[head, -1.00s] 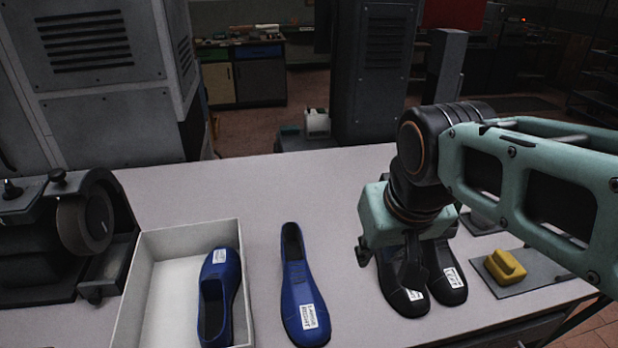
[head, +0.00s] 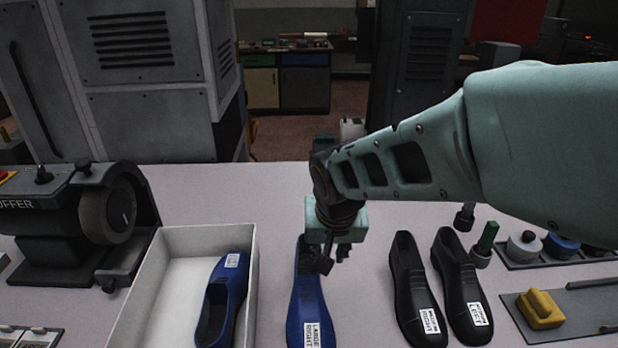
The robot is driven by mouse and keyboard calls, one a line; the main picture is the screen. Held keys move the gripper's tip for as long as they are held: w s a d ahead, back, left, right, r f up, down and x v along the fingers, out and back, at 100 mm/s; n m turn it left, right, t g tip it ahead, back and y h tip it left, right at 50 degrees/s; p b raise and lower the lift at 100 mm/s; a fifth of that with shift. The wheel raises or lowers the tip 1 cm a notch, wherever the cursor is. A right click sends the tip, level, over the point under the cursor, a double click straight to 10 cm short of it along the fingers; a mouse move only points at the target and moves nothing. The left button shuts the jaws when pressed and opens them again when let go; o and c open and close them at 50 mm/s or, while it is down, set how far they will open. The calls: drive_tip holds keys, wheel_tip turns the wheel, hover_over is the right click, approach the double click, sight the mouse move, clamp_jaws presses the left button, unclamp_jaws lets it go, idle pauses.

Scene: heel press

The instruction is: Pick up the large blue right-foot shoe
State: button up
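The large blue shoe (head: 308,305) stands on the table right of the white box, its toe toward me. Its white label reads "LARGE RIGHT". My gripper (head: 331,262) is over the heel end of this shoe, pointing down, and covers part of the heel opening. Dark fingers show below the pale green gripper body, with a gap between them. I cannot tell whether they touch the shoe.
A white box (head: 137,293) holds another blue shoe (head: 222,298) on the left. Two black shoes (head: 415,290) (head: 462,285) stand to the right, labelled right and left. A buffer machine (head: 75,225) is at far left. A yellow block (head: 541,309) lies at right.

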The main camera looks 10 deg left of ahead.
sight(309, 293)
drive_tip(key=f, duration=0.1)
drive_tip(key=a+f, duration=0.1)
drive_tip(key=w+f, duration=0.1)
drive_tip(key=f, duration=0.1)
drive_tip(key=shift+w+a+f, duration=0.1)
drive_tip(key=shift+a, duration=0.15)
drive_tip(key=shift+w+p+x, duration=0.2)
drive_tip(key=shift+p+x, duration=0.05)
drive_tip(key=shift+x, duration=0.8)
drive_tip(key=shift+w+p+x, duration=0.15)
drive_tip(key=shift+p+x, duration=0.05)
drive_tip(key=shift+x, duration=0.8)
drive_tip(key=shift+w+a+f, duration=0.15)
drive_tip(key=shift+w+f, duration=0.15)
drive_tip(key=shift+f, duration=0.15)
clamp_jaws()
